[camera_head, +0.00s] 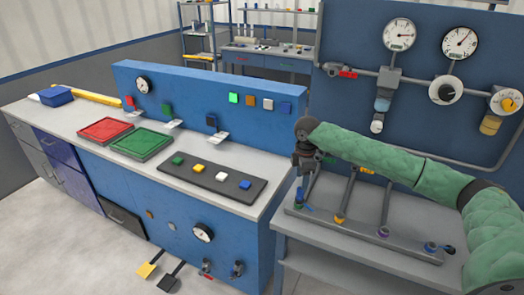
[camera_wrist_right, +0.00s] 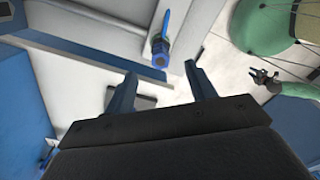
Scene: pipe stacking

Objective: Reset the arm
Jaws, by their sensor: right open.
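My right arm (camera_head: 400,165), in a green sleeve, reaches in from the right in the head view. Its gripper (camera_head: 302,172) points down over the left end of a grey pipe rack (camera_head: 362,232) on the right table. In the right wrist view the two fingers (camera_wrist_right: 160,76) are apart with nothing between them. A blue pipe fitting (camera_wrist_right: 159,52) shows just beyond the fingertips, apart from them. A small dark gripper on a green arm (camera_wrist_right: 263,78) shows at the right of that view, seemingly my left one; its jaws are too small to read.
Pipes with yellow (camera_head: 340,218), purple (camera_head: 383,232) and blue (camera_head: 431,247) ends stand along the rack. A blue panel with gauges (camera_head: 399,35) is behind. Left is a bench with a red tray (camera_head: 105,131), a green tray (camera_head: 141,143) and a button strip (camera_head: 212,179).

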